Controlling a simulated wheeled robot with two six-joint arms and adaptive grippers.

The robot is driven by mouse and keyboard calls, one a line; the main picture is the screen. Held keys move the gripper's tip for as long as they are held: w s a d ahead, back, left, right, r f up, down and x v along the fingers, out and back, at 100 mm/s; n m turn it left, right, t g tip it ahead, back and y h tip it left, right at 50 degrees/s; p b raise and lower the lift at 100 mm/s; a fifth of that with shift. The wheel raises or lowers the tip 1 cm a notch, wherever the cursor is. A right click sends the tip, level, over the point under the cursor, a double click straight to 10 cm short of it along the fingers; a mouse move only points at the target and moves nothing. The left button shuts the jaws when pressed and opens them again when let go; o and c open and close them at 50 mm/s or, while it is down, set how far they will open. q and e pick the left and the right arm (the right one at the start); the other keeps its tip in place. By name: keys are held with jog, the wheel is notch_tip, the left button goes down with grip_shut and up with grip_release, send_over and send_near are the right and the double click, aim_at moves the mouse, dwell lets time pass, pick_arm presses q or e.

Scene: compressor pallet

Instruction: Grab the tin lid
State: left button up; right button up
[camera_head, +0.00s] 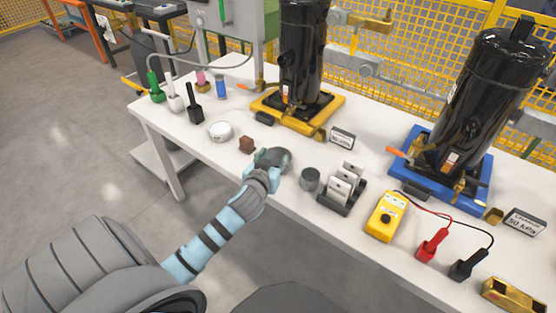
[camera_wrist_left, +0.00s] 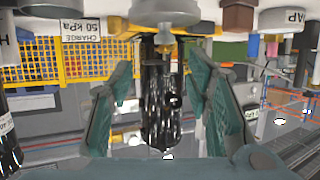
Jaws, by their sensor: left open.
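The tin lid (camera_wrist_left: 158,14) is a grey disc with a small knob, at the top middle of the left wrist view, which shows the scene upside down. In the head view my left gripper mostly hides it. My left gripper (camera_head: 276,160) is at the near edge of the white table, between a brown block (camera_head: 247,145) and a grey tin (camera_head: 310,179). In the left wrist view its two teal fingers (camera_wrist_left: 160,100) are spread apart. The lid's knob lies ahead between them, with no clear contact. My right gripper is not in view.
The white table (camera_head: 205,160) also holds a white round container (camera_head: 220,131) and a metal rack (camera_head: 343,188) near the gripper. A yellow meter (camera_head: 386,217) stands farther right. Black compressors stand behind, on a yellow base (camera_head: 330,108) and a blue base (camera_head: 412,145).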

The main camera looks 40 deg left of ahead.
aim_at(277, 151)
pick_arm(q)
jog(key=x, duration=0.2)
jog(key=b+x, duration=0.1)
jog(key=x, duration=0.1)
jog(key=b+x, duration=0.1)
jog(key=x, duration=0.1)
jog(key=shift+a+f, duration=0.35)
jog(key=shift+f, duration=0.15)
jog(key=shift+w, duration=0.15)
grip_shut()
